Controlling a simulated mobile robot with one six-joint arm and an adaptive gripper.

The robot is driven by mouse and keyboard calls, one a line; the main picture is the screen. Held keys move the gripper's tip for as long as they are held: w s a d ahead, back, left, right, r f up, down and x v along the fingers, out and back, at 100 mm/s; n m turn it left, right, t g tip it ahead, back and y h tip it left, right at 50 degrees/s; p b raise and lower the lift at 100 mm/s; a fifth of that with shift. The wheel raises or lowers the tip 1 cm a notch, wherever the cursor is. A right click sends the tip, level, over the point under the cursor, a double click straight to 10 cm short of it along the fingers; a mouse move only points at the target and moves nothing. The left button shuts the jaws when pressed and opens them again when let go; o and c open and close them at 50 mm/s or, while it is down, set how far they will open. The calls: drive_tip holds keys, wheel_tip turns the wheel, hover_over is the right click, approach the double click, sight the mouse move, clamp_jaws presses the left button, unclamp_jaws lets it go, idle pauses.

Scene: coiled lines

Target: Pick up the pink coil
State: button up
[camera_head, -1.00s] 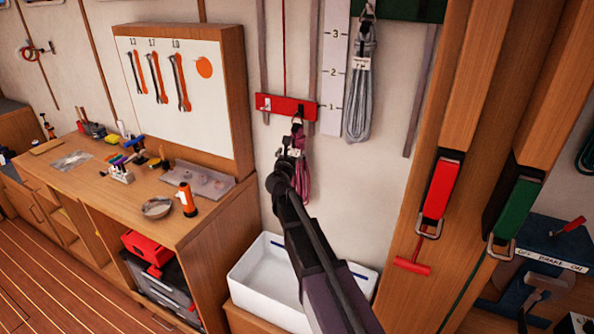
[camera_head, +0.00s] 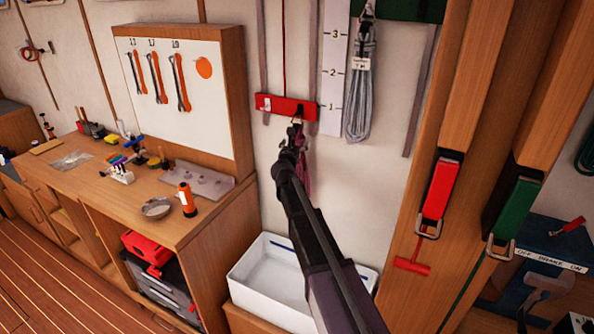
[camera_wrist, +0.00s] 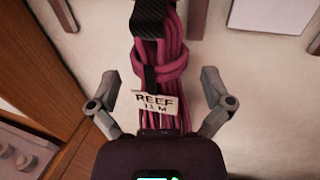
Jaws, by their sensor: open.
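The pink coil (camera_wrist: 176,62) hangs against the white wall, below the red hook board (camera_head: 286,106). In the wrist view it fills the upper middle, with a dark strap and a white tag reading "REEF" (camera_wrist: 155,102). My gripper (camera_wrist: 158,100) is open, with one finger on each side of the coil; I cannot tell whether either touches it. In the head view my gripper (camera_head: 293,148) and arm cover most of the coil, and only a strip of pink (camera_head: 306,166) shows beside them.
A white bin (camera_head: 262,268) stands below on a wooden base. A grey coil (camera_head: 361,95) hangs to the right. The workbench (camera_head: 110,200) with a tool panel is on the left. A wooden post with red (camera_head: 440,187) and green handles is on the right.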

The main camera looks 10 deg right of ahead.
drive_tip(key=shift+x, duration=2.25)
drive_tip(key=shift+a+r, duration=0.1)
drive_tip(key=c, duration=1.1)
